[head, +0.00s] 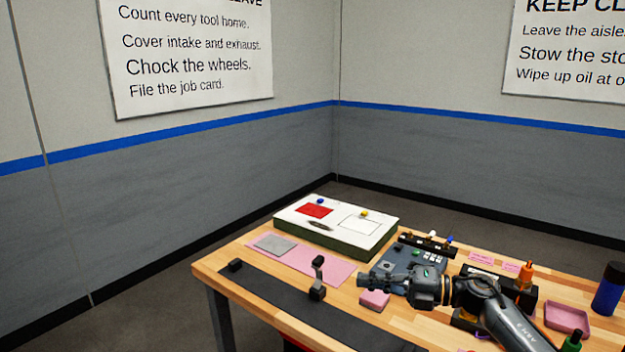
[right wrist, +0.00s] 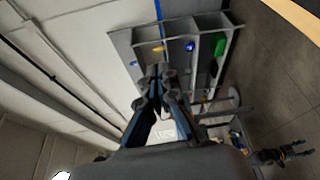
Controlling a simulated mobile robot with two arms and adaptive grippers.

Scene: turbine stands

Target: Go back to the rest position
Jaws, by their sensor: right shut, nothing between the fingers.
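My right gripper (head: 364,281) reaches in from the lower right over the wooden workbench (head: 205,271), its fingers pointing left. It is shut and empty, above the bench near a small pink block (head: 375,299) and a dark panel with buttons (head: 412,262). In the right wrist view my right gripper (right wrist: 158,72) has its fingers together with nothing between them.
A white-topped box (head: 336,238) with a red patch stands at the bench's back. A dark upright bracket (head: 317,278) stands on the black strip. An orange bottle (head: 525,275), blue cylinder (head: 608,290) and pink tray (head: 567,317) are right. The wrist view shows grey shelving (right wrist: 122,46).

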